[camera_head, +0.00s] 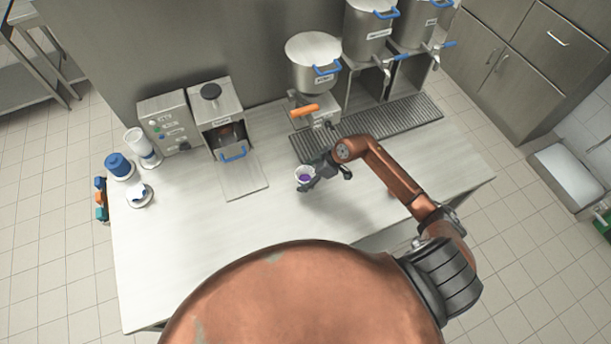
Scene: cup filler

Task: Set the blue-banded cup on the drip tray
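A small white-rimmed cup (304,174) with purple inside it is at the fingers of my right gripper (308,177), above the counter. The gripper appears shut on this cup and hides part of its side, so I cannot make out a band on it. The drip tray (407,110) is a dark slatted grate along the back of the counter, under the dispensers. The cup is in front of the tray's left end and apart from it. My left gripper is not in view.
A steel pot dispenser (313,62) with an orange handle stands at the tray's left end; more urns (368,35) with taps stand right. An open-fronted machine (216,110), blue lids (118,165) and white cups (134,138) are left. The front counter (200,235) is clear.

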